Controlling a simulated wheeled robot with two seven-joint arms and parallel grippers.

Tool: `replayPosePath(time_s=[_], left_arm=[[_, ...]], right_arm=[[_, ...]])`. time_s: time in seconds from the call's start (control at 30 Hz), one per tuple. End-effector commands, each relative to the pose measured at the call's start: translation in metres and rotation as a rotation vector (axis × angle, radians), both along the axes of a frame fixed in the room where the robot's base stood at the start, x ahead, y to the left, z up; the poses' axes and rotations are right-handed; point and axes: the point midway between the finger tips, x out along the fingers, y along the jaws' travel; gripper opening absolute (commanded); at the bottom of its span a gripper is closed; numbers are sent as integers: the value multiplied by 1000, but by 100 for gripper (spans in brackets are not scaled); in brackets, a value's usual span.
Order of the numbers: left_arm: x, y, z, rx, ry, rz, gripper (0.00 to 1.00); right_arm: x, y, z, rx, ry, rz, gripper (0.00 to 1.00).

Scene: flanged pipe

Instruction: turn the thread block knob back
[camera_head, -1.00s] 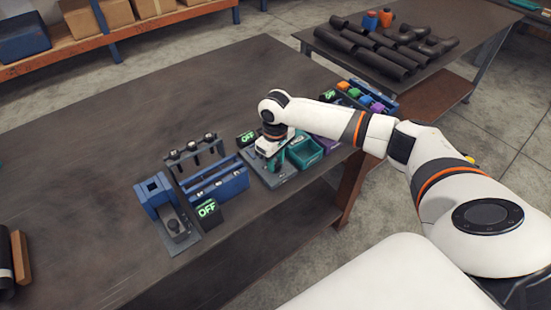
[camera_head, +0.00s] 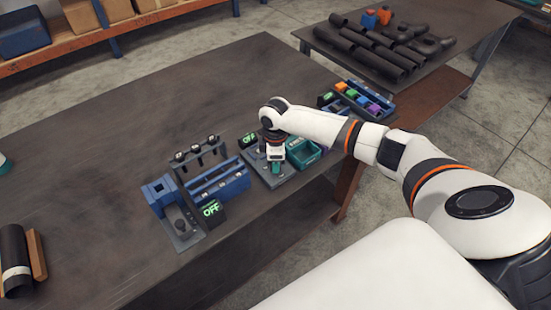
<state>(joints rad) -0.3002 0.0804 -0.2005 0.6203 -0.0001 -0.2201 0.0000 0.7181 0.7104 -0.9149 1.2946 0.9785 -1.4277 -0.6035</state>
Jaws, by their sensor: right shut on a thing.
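The thread block station has a grey base plate (camera_head: 258,170) with a black OFF display (camera_head: 249,139) and a teal tray (camera_head: 304,154) near the right front edge of the bench. My right gripper (camera_head: 276,165) points down over this station, between the display and the tray. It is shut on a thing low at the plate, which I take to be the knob. The gripper and wrist hide the knob and most of the block, so its angle cannot be read. My left gripper does not show.
To the left stands a blue station (camera_head: 218,183) with an OFF display (camera_head: 211,209) and a black-knobbed rack (camera_head: 197,152). Colored bins (camera_head: 362,99) stand behind my right arm. Black pipes (camera_head: 385,50) lie on another table. The bench's left middle is clear.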

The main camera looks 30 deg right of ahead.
Motion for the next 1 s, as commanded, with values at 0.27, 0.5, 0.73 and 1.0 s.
replayPosePath(time_s=[0.27, 0.5, 0.73, 1.0], left_arm=[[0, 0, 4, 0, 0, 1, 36], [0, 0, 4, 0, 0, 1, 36], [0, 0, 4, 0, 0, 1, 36], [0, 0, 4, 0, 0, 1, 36]], right_arm=[[1, 0, 1, 2, -3, 90, 8], [1, 0, 1, 1, -4, 108, 8], [1, 0, 1, 2, -5, 107, 8], [1, 0, 1, 2, -3, 107, 53]])
